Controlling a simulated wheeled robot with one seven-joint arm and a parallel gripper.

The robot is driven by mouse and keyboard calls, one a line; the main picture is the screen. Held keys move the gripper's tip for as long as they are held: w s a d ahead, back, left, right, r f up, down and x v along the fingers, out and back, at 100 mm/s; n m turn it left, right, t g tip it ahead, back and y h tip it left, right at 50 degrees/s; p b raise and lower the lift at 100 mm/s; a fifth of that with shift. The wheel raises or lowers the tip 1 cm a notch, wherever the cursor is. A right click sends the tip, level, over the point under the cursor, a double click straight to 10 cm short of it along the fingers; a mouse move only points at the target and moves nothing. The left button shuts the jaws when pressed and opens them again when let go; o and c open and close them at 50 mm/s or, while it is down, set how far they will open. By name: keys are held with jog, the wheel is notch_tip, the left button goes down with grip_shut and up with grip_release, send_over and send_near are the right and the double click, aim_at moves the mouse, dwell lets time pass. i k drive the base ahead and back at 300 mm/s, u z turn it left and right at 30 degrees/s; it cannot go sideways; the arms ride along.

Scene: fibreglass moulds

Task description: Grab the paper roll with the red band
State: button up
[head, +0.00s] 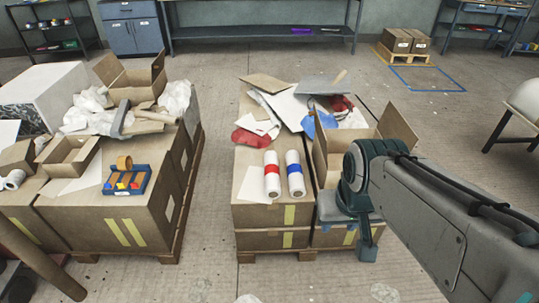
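The white paper roll with the red band (272,183) lies on the near part of the middle cardboard stack (263,213). A similar white roll with a blue band (296,182) lies just to its right, nearly parallel. My gripper (367,250) is at the front right of the stack, to the right of both rolls and apart from them. Its fingers are seen at a poor angle, so I cannot tell whether they are open or shut.
An open cardboard box (330,165) stands right of the rolls, close to my arm. Cardboard scraps and red cloth (250,138) lie behind them. Another loaded stack (120,215) stands left across a floor gap (212,190). The floor in front is mostly clear.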

aim_at(273, 191)
jog(key=u, duration=0.55)
jog(key=i, duration=0.8)
jog(key=u, duration=0.15)
